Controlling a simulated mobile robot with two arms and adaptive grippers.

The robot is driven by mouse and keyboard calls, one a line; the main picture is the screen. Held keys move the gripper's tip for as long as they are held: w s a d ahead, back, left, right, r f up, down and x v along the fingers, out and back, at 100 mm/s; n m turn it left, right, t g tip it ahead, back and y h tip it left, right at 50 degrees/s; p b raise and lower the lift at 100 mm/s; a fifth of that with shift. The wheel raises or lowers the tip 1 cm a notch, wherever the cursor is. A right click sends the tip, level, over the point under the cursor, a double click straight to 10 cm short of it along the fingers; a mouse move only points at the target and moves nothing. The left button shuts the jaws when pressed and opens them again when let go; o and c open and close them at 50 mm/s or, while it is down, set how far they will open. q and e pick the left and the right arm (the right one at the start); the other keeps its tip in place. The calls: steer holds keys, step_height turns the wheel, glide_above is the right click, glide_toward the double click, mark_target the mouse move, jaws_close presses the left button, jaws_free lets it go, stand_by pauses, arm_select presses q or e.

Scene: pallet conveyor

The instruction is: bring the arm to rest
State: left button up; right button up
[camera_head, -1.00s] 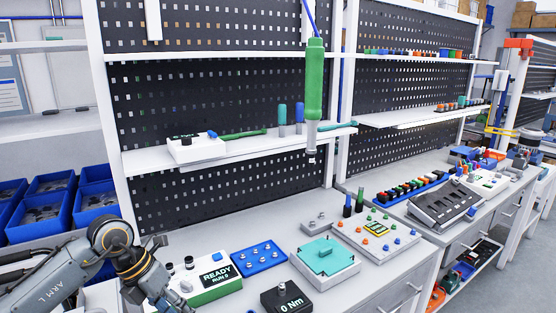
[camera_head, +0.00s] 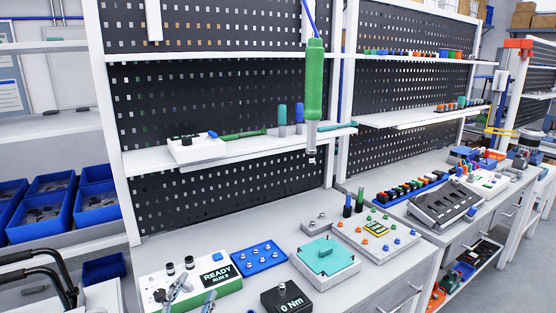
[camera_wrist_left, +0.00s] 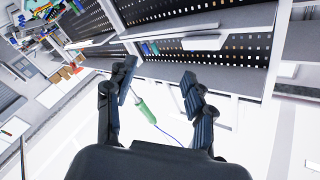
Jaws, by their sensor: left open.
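In the left wrist view the two dark fingers of the left gripper (camera_wrist_left: 158,88) are spread apart with nothing held. The green hanging screwdriver (camera_head: 314,80) is upright on its blue cord in the head view. It also shows in the wrist view (camera_wrist_left: 146,110), beyond the gap between the fingers and apart from them. My right gripper is in neither view.
The bench holds a blue tray (camera_head: 259,257), a teal-topped fixture (camera_head: 325,262), a black 0 Nm box (camera_head: 287,299) and a grey peg board (camera_head: 376,234). A shelf (camera_head: 150,161) with a white box runs above. Blue bins (camera_head: 98,207) stand at the left.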

arm_select(q)
steer(key=s+a+f+n+g+y, duration=0.25)
steer(key=s+f+g, duration=0.2)
steer(key=f, duration=0.35)
steer(key=s+a+f+n+g+y, duration=0.1)
steer(key=s+a+f+n+g, duration=0.2)
steer(key=s+f, duration=0.35)
steer(key=s+d+f+n+g+h, duration=0.1)
steer(key=s+f+g, duration=0.35)
steer(key=s, duration=0.35)
steer(key=s+d+f+n+g, duration=0.1)
steer(key=s+f+g, duration=0.2)
steer(key=s+f, duration=0.4)
step_height(320, 180, down, 24)
steer(key=s+g, duration=0.2)
steer(key=s+a+f, duration=0.1)
steer(key=s+f, duration=0.7)
steer(key=s+a+f, duration=0.2)
steer(key=s+f, duration=0.6)
steer(key=shift+s+a+m+g, duration=0.25)
steer(key=shift+s+m+g, duration=0.1)
steer(key=shift+s+g, duration=0.05)
